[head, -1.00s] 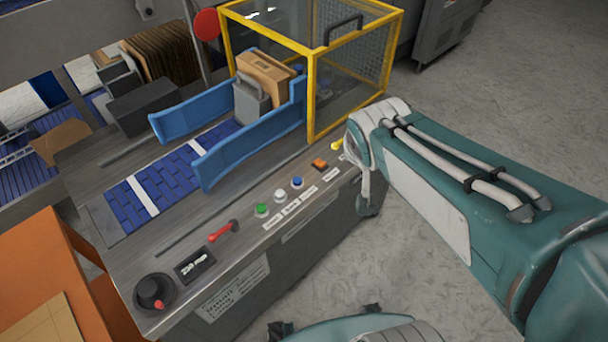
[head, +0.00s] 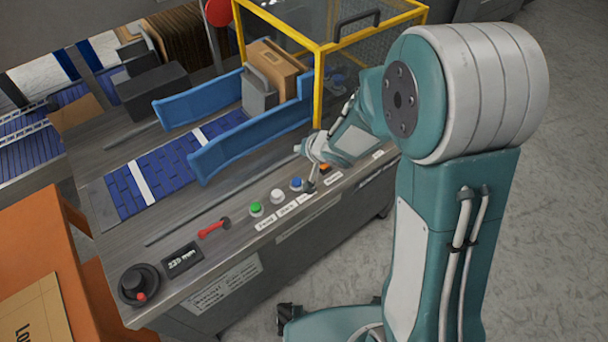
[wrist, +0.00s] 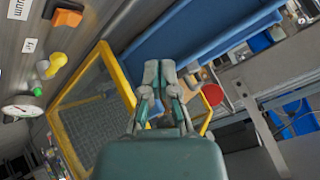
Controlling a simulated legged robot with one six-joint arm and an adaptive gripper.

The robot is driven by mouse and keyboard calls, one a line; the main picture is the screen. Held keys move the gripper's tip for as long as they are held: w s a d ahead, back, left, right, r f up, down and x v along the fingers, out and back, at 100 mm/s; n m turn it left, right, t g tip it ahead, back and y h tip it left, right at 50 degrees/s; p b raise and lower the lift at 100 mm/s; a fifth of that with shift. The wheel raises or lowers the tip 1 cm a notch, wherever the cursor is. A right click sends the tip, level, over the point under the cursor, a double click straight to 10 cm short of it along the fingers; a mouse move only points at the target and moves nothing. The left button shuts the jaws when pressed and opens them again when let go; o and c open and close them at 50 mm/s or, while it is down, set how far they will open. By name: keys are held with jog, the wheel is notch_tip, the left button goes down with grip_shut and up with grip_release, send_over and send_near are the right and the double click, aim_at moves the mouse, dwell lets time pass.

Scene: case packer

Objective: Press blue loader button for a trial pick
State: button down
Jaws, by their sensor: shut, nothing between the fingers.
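The blue button (head: 296,184) sits on the front control panel (head: 225,250), at the right end of a row with a white button (head: 277,196) and a green button (head: 256,208). My gripper (head: 301,149) is above and behind the blue button in the head view, apart from it. In the wrist view my gripper (wrist: 158,70) is shut and empty, its fingers side by side before the yellow cage frame. The blue button does not show in the wrist view. Part of the gripper is hard to make out in the head view.
The yellow-framed cage (head: 318,90) and a blue guide rail (head: 240,140) stand close behind. A red lever (head: 213,228) and a black knob (head: 138,286) are on the panel's left.

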aim_at(297, 182)
jog(key=shift+a+f+g+y, duration=0.15)
jog(key=shift+a+f+y, duration=0.15)
jog(key=shift+f, duration=0.25)
jog(key=shift+a+f+g+y, duration=0.2)
jog(key=shift+a+f, duration=0.15)
jog(key=shift+f, duration=0.2)
jog(key=shift+f, duration=0.1)
jog(key=shift+f, duration=4.3)
jog(key=shift+f, duration=0.1)
jog(key=shift+f, duration=0.25)
